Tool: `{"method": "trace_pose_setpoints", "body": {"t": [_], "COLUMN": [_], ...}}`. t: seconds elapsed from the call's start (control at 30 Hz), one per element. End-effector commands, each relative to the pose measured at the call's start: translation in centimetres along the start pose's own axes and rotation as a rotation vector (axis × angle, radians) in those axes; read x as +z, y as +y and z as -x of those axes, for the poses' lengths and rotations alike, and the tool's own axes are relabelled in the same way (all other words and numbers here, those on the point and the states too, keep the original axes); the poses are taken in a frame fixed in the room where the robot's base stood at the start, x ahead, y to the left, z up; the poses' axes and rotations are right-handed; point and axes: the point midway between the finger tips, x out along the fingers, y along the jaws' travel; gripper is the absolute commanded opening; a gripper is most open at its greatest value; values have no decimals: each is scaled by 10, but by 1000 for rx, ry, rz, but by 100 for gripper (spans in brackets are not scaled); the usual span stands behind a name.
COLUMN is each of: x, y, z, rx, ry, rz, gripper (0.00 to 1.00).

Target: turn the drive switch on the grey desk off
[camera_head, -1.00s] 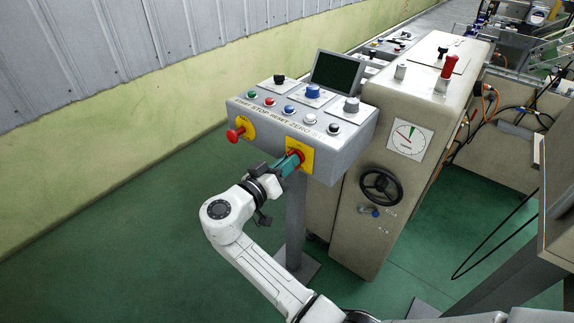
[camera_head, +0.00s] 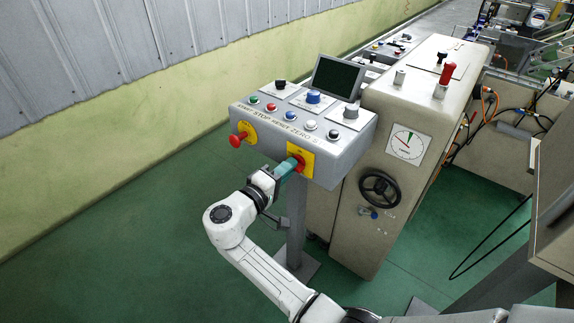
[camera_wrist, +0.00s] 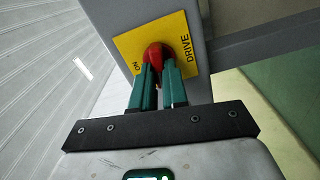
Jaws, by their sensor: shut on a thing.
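The drive switch (camera_head: 299,160) is a red handle on a yellow plate on the front face of the grey desk (camera_head: 339,163). In the wrist view the red switch (camera_wrist: 154,53) sits on its yellow plate (camera_wrist: 128,44), with the words ON and DRIVE beside it. My gripper (camera_head: 290,166) has its green fingers closed on the red handle. The fingers (camera_wrist: 157,66) also show in the wrist view, one on each side of the handle and partly hiding it.
Another red knob (camera_head: 236,140) on a yellow plate sits left on the same face. Several buttons, knobs and a dark screen (camera_head: 339,76) are on top. The beige machine with a black handwheel (camera_head: 380,188) stands to the right. Green floor is clear at left.

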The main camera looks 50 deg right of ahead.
Motion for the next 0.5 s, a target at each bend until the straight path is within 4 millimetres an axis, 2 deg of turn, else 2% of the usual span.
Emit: {"method": "trace_pose_setpoints", "body": {"t": [0.23,0.5], "x": [0,0], "y": [0,-2], "z": [0,0], "rx": [-1,-1], "ry": [2,2], "rz": [125,180], "gripper": [0,0]}}
